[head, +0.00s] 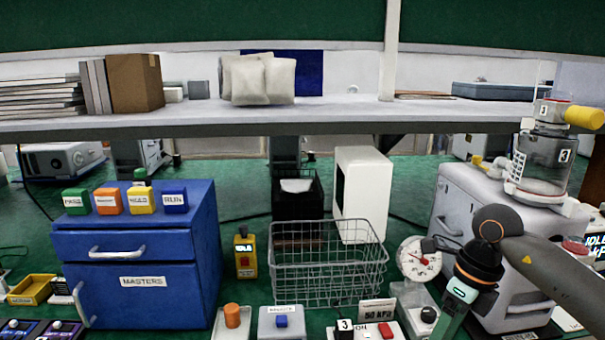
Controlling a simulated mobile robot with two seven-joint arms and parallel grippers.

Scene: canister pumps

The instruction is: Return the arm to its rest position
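My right arm comes in from the lower right as a grey link, bends at a dark joint, and runs down past a black section with a small lit panel to the bottom edge. Its gripper fingers do not show. My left arm and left gripper are not in view. The bent part of the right arm stands in front of the grey cabinet (453,190) at the right, covering part of its front. I cannot tell whether the arm touches anything.
A wire basket (327,287) stands in the middle, beside a round dial gauge (419,259). A blue drawer unit (146,251) with several coloured blocks stands left. A clear canister (541,165) tops the grey cabinet. A shelf (300,122) spans the back.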

